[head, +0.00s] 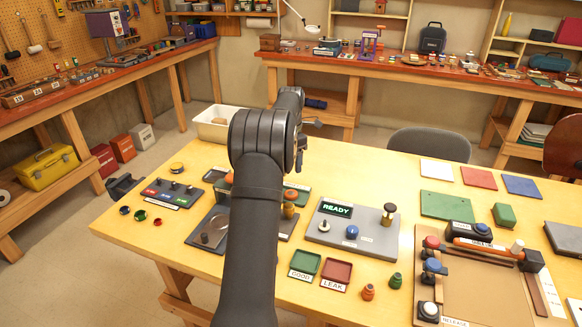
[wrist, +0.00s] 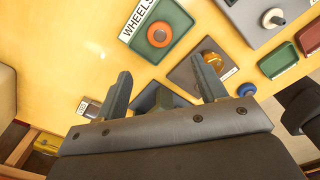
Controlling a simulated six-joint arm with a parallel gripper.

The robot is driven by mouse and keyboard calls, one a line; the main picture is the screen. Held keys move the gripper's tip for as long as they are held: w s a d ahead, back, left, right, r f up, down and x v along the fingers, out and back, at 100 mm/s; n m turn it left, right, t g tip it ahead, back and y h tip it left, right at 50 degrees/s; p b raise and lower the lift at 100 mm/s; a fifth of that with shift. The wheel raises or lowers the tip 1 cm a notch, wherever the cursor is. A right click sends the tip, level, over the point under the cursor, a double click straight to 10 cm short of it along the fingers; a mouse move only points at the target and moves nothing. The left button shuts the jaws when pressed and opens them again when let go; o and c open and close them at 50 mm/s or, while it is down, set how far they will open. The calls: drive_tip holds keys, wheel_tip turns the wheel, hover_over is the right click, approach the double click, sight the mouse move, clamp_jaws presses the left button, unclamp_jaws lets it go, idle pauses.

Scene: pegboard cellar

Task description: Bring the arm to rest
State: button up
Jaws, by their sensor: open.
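My dark arm rises through the middle of the head view, and its link hides most of what lies behind it. My gripper (wrist: 163,88) shows in the wrist view with its two grey fingers spread apart and nothing held between them. It hangs above the yellow table (wrist: 75,55), apart from the things below. A green tray marked WHEELS (wrist: 177,22) with an orange ring (wrist: 160,34) in it lies beyond the fingers. A dark plate with an amber knob (wrist: 213,60) lies near the right finger.
In the head view, a grey panel reading READY (head: 337,209) stands right of my arm, with the GOOD tray (head: 306,264) and LEAK tray (head: 337,272) in front. A brown board with a clamp fixture (head: 490,290) fills the right front. A white bin (head: 213,131) stands behind my arm.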

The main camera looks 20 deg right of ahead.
drive_tip(key=shift+f, duration=0.1)
wheel_tip(320, 180, down, 12)
drive_tip(key=shift+f, duration=0.1)
drive_tip(key=shift+r, duration=1.9)
drive_tip(key=shift+f, duration=0.1)
